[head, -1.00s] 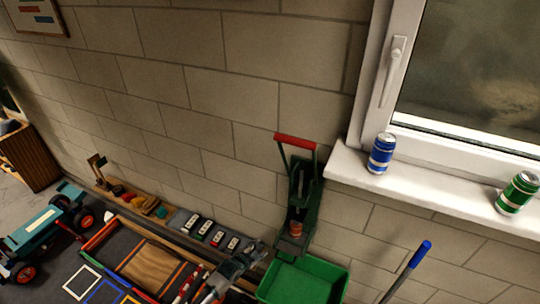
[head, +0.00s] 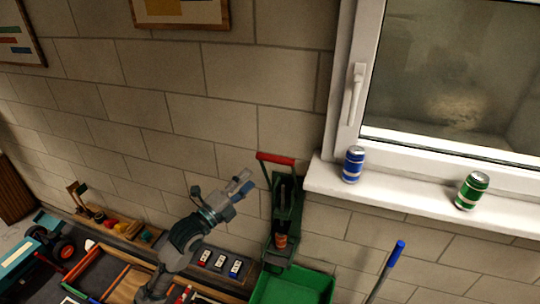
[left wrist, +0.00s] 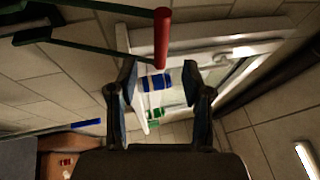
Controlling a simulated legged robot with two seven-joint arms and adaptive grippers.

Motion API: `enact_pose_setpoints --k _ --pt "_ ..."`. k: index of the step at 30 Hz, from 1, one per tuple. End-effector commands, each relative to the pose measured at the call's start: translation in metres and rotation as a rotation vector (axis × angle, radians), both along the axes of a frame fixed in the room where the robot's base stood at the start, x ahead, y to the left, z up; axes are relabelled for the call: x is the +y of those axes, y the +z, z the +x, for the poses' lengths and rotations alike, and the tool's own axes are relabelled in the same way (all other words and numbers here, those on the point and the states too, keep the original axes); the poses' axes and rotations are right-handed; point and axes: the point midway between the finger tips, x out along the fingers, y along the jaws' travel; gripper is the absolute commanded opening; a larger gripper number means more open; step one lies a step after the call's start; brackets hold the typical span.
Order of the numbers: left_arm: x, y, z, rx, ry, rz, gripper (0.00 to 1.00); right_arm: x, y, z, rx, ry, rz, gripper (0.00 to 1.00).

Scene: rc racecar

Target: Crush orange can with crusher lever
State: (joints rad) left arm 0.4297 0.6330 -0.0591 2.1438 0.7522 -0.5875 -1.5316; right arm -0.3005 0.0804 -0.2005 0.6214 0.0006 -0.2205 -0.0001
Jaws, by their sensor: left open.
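The green wall-mounted can crusher (head: 285,205) stands against the brick wall. Its lever has a red handle (head: 276,159) and is raised; the handle also shows in the left wrist view (left wrist: 162,40). The orange can (head: 281,240) sits low inside the crusher. My left gripper (head: 243,183) is open and empty, just left of the crusher and a little below the red handle, not touching it. In the left wrist view its two fingers are spread apart, with the handle beyond them. My right gripper is not in view.
A green bin (head: 293,287) is below the crusher. A blue can (head: 353,165) and a green can (head: 472,190) stand on the white windowsill (head: 420,201) at right. A blue-tipped rod (head: 398,249) rises at lower right. A teal toy vehicle (head: 20,258) is at lower left.

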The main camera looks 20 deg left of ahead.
Motion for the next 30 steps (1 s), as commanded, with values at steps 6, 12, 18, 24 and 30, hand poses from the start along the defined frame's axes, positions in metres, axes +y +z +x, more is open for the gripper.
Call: enact_pose_setpoints --k 6,12,18,24,30 --pt "-0.022 0.015 0.047 0.0 -0.001 -0.005 0.49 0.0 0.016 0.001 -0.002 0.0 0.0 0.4" --pt "-0.037 0.022 0.08 0.001 0.001 -0.004 0.49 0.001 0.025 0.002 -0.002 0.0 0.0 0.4" --pt "-0.044 0.024 0.095 0.001 0.002 -0.002 0.49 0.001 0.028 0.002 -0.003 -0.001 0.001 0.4" --pt "-0.045 0.023 0.097 0.001 0.002 -0.001 0.49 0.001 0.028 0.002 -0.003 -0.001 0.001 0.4" --pt "-0.045 0.023 0.097 0.001 0.002 -0.001 0.27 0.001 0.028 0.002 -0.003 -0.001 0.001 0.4"
